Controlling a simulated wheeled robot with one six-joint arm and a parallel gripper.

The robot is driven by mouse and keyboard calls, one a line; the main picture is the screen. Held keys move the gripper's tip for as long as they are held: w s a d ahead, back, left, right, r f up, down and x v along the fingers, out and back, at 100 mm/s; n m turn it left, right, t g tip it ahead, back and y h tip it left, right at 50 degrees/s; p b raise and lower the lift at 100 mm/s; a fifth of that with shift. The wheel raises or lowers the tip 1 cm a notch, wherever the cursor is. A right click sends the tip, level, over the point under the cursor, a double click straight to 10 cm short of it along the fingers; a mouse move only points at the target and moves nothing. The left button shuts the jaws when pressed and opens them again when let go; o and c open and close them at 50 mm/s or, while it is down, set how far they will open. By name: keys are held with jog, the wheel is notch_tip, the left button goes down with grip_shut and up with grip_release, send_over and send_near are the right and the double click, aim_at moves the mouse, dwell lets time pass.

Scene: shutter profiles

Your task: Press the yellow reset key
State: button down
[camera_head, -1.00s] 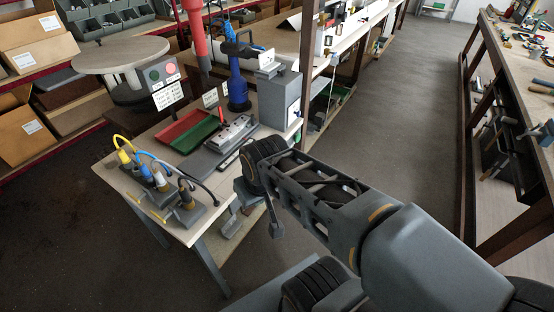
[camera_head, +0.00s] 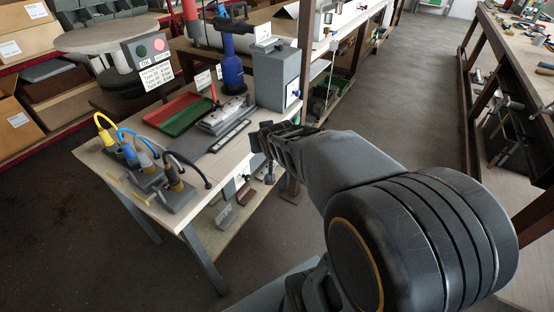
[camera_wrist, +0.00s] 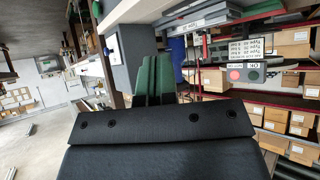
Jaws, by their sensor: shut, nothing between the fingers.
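I cannot make out a yellow reset key in either view. The panel also shows upside down at the right of the wrist view (camera_wrist: 243,74). My gripper (camera_head: 262,141) is at the bench's right edge in the head view, in front of the grey box. In the wrist view its dark green fingers (camera_wrist: 154,75) are together, with nothing seen between them.
The bench carries several cable plugs (camera_head: 145,170), red and green trays (camera_head: 180,114), a metal fixture (camera_head: 222,115), a blue bottle-like object (camera_head: 230,70) and a grey box (camera_head: 276,75). A round table (camera_head: 105,33) stands behind. Open floor lies to the right.

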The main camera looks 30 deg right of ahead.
jog(key=w+d+f+m+t+h+b, duration=0.2)
jog(key=w+d+f+t+b, duration=0.45)
jog(key=d+f+b, duration=0.4)
jog(key=s+d+f+t+b, duration=0.2)
jog(key=d+f+t+b, duration=0.5)
jog(key=d+f+b, duration=0.2)
jog(key=shift+f+y, duration=0.3)
jog(key=shift+y, duration=0.1)
jog(key=shift+w+a, duration=0.1)
jog(key=w+a, duration=0.4)
jog(key=w, duration=0.3)
jog(key=shift+w, duration=0.3)
